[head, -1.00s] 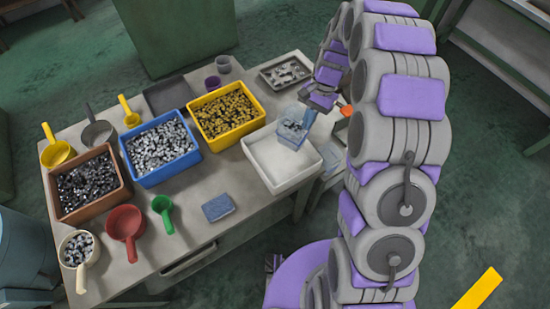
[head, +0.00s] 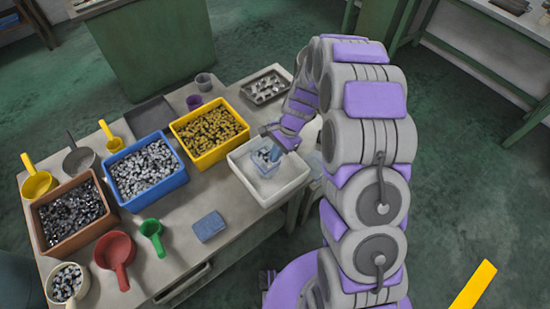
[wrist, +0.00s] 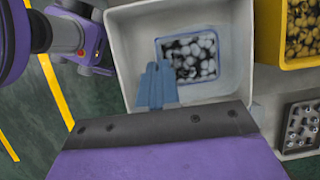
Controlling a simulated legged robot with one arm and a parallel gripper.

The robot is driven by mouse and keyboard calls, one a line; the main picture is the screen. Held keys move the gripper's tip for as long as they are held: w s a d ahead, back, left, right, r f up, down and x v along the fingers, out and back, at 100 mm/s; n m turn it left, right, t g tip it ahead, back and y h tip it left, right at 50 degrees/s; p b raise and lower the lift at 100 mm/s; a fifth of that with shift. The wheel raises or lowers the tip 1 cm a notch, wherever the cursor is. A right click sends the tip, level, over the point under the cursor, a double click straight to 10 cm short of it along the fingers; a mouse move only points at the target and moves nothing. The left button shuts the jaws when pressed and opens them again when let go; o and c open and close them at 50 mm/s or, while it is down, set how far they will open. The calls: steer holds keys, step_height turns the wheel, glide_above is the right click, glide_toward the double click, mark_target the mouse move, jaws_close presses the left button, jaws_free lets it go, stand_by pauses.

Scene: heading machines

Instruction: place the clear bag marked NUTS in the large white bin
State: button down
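The clear bag (head: 265,161) holds grey metal nuts; its marking is not readable. In the head view it is inside the outline of the large white bin (head: 268,193), near the bin's back right. In the wrist view the bag (wrist: 190,57) shows over the bin floor, within the walls of the bin (wrist: 128,40). I cannot tell whether it touches the floor. My gripper (head: 277,151) is at the bag's edge. In the wrist view its blue fingers (wrist: 156,86) are close together and overlap that edge, and appear shut on it.
A yellow bin (head: 209,158) of brass parts stands close left of the white bin. A blue bin (head: 182,178) and a brown bin (head: 112,205) stand farther left. A metal tray (head: 264,87) lies behind. A blue pad (head: 208,226) lies on the bare table front.

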steer(key=shift+d+f, duration=0.75)
steer(key=shift+f, duration=0.25)
steer(key=c, duration=1.6)
jaws_free()
steer(key=shift+a+f, duration=0.1)
steer(key=shift+a, duration=0.35)
steer(key=shift+c, duration=0.2)
steer(key=shift+o, duration=1.3)
steer(key=shift+a, duration=0.2)
steer(key=d+p+v, duration=0.1)
steer(key=p+v, duration=0.1)
steer(key=v, duration=1.1)
steer(key=s+r+n, duration=0.3)
steer(key=s+r, duration=0.4)
steer(key=s+d+r+n+h, duration=0.1)
steer(key=s+d+r+n, duration=0.1)
steer(key=s, duration=0.7)
steer(key=s+d+r+n+h, duration=0.1)
steer(key=s+r+n, duration=0.2)
steer(key=s, duration=0.6)
steer(key=s+d+r+n+h, duration=0.1)
steer(key=s+d+r+n, duration=0.1)
steer(key=s, duration=0.7)
step_height(320, 180, up, 2)
steer(key=shift+s+d+r+n+h, duration=0.1)
steer(key=shift+s+d+n+h, duration=0.25)
steer(key=shift+n, duration=0.25)
